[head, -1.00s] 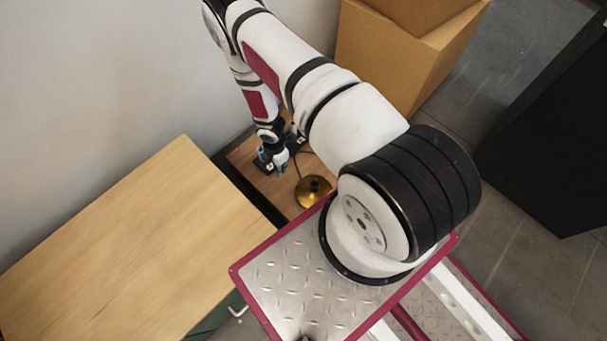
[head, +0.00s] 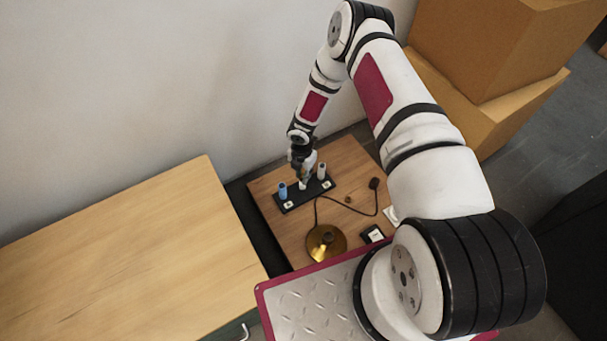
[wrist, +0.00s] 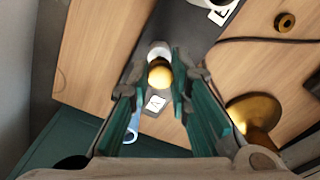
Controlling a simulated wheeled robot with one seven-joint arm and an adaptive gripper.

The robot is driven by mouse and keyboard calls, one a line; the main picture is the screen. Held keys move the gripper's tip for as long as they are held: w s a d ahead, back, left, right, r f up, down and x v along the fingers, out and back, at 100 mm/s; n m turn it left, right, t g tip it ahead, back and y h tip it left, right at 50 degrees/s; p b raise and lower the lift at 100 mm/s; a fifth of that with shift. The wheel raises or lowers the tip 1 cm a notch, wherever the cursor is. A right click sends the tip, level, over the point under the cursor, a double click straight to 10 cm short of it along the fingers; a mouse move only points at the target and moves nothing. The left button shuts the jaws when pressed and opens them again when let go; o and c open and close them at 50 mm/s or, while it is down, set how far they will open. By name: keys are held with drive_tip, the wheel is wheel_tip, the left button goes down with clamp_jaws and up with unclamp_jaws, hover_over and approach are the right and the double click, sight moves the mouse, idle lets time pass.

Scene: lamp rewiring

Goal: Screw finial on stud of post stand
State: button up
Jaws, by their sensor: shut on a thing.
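In the head view my gripper (head: 303,172) is over the stand's middle, pointing down. In the wrist view my gripper (wrist: 157,88) is shut on the finial (wrist: 160,74), a shiny gold ball between the fingertips. A whitish round post (wrist: 159,49) shows directly behind the finial. The stud is hidden, and I cannot tell whether the finial touches it.
A brass lamp base (head: 326,242) stands at the front of the wooden table (head: 275,222), with a dark cord and plug (head: 374,183). A small brown ring (wrist: 285,22) lies near the cord. A wall is behind, cardboard boxes (head: 480,55) are right, and a bare table (head: 120,265) is left.

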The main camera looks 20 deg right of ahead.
drive_tip(key=shift+f+b, duration=0.6)
drive_tip(key=shift+f, duration=0.25)
drive_tip(key=shift+f+b, duration=0.15)
drive_tip(key=shift+b, duration=0.2)
idle(0.4)
clamp_jaws()
drive_tip(key=m+b, duration=0.1)
drive_tip(key=m, duration=0.5)
drive_tip(key=shift+m, duration=1)
drive_tip(key=shift+m, duration=1.1)
drive_tip(key=m, duration=0.6)
